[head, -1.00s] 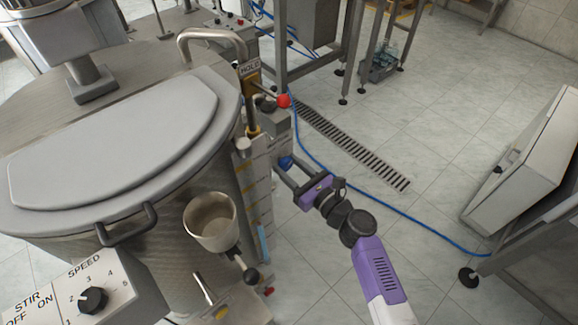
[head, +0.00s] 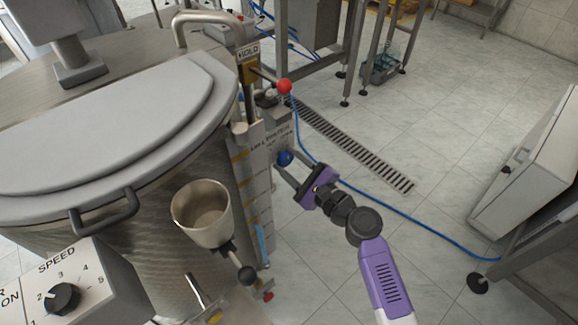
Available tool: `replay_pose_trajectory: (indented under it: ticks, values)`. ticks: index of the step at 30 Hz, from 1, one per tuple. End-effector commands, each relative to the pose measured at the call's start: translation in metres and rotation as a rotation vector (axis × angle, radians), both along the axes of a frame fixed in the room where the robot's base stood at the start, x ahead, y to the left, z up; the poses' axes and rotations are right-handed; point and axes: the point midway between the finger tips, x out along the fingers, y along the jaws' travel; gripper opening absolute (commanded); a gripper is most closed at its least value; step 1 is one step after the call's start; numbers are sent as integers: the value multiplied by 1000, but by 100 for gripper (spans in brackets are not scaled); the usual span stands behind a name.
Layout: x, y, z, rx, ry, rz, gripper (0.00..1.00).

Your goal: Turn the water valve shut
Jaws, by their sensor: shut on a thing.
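A blue ball knob (head: 285,158), which I take for the water valve's handle, is low on the right side of the steel vessel, beside a grey labelled box (head: 272,132). My gripper (head: 287,163) reaches it from the lower right, with its two fingers on either side of the knob and shut on it. The valve body behind the knob is too small and partly hidden to make out.
The large steel vessel (head: 160,150) with its grey lid fills the left. A cup (head: 202,213) and a control box with a speed dial (head: 64,298) stick out in front. A blue hose (head: 400,213) crosses the floor. A grey cabinet (head: 527,165) stands right; tiled floor lies between.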

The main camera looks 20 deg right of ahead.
Motion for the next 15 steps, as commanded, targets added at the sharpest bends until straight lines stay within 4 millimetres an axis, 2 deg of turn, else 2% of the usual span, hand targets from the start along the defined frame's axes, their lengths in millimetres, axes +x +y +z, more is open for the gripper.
replay_pose_trajectory:
  ticks: [1,15]
  values:
    - [-1,0,-5,-42,-14,0,3]
    - [-1,2,-7,-461,-150,1,3]
